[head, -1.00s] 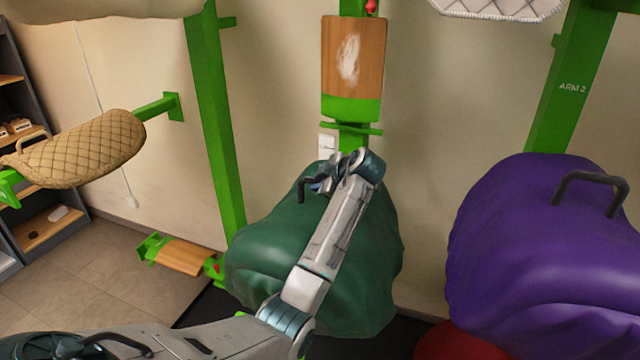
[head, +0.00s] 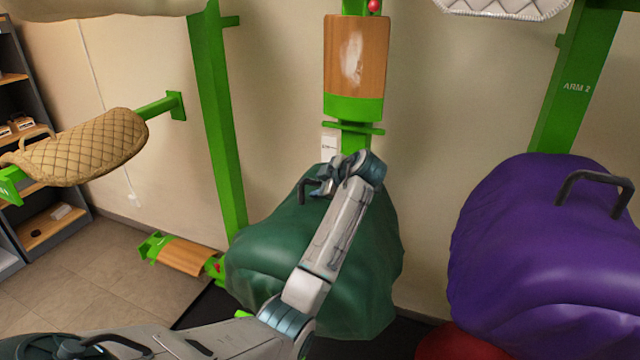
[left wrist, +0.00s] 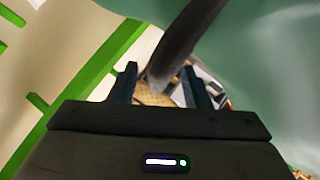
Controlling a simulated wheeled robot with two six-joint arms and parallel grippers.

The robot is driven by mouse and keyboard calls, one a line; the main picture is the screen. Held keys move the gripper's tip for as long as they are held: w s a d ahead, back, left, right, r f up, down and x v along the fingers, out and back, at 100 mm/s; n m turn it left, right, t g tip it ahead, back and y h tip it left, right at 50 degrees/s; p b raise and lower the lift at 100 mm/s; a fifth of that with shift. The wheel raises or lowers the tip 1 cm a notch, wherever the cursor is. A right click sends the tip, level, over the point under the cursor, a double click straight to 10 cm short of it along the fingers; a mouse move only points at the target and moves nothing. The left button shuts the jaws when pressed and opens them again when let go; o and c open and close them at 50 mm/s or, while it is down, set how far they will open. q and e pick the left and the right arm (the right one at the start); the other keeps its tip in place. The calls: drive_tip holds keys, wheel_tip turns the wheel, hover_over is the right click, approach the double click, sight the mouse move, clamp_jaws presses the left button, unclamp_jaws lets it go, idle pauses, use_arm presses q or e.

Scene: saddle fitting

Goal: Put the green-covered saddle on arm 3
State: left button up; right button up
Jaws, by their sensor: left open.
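The green-covered saddle (head: 310,265) stands in the middle of the head view, a dark green cover draped over it. A dark handle (head: 303,188) rises from its top. My left gripper (head: 320,187) is at this handle, above the cover. In the left wrist view the handle (left wrist: 184,42) passes between the two open fingers (left wrist: 160,88); contact cannot be told. A bare wood-topped green arm (head: 354,60) is on the wall above the saddle, and another (head: 183,257) is low at left. I read no arm 3 label. My right gripper is not in view.
A purple-covered saddle (head: 545,250) with a dark handle stands at right, below a post marked ARM 2 (head: 577,87). A tan quilted saddle (head: 85,148) rests on an arm at left. A red thing (head: 460,343) shows at the bottom. Floor (head: 95,280) is clear at lower left.

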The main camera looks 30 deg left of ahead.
use_arm(q)
drive_tip(key=shift+d+r, duration=0.15)
drive_tip(key=shift+d, duration=0.15)
drive_tip(key=b+v, duration=0.4)
drive_tip(key=v, duration=0.6)
drive_tip(key=shift+r, duration=0.3)
